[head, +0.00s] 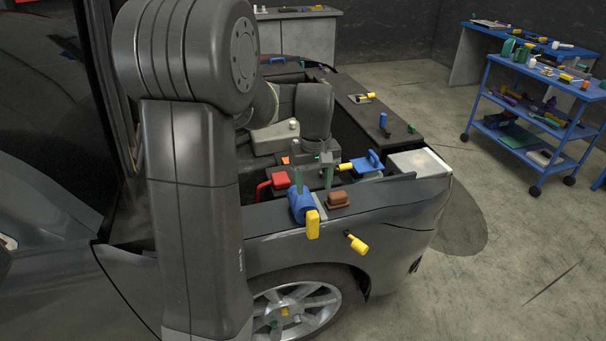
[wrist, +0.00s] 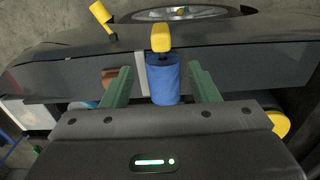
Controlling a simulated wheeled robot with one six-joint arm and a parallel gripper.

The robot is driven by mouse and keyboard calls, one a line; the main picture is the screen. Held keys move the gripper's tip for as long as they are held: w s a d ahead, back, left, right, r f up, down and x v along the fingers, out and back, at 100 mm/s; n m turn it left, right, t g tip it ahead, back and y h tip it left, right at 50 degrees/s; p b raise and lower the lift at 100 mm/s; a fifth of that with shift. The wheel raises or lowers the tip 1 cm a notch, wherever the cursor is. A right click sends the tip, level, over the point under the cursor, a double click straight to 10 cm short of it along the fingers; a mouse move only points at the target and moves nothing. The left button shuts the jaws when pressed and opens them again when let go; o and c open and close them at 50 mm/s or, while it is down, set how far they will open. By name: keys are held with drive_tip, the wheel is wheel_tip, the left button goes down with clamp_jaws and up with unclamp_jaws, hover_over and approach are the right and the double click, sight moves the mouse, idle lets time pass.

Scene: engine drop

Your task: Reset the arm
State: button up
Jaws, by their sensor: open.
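My gripper (head: 313,180) is over the car's fender, with its two green fingers pointing down. In the wrist view the fingers (wrist: 160,68) are spread, with visible gaps to a blue cylinder with a yellow end (wrist: 165,83) that shows between them. The same blue cylinder (head: 301,204) lies on the fender edge in the head view, its yellow end (head: 313,225) toward the camera. My arm fills the left middle of the head view and hides part of the car.
The open engine bay holds a red part (head: 280,180), a blue-and-yellow part (head: 368,163) and a white box (head: 420,163). A brown block (head: 338,199) sits on the fender; a yellow-handled item (head: 357,244) sticks out from its side. A blue cart (head: 530,112) stands right; floor between is clear.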

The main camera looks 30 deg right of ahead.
sight(308, 222)
drive_tip(key=shift+r, duration=0.15)
wheel_tip(308, 222, down, 14)
drive_tip(key=shift+r+p, duration=0.15)
drive_tip(key=shift+p, duration=0.4)
drive_tip(key=shift+w+a, duration=0.2)
drive_tip(key=shift+a, duration=0.5)
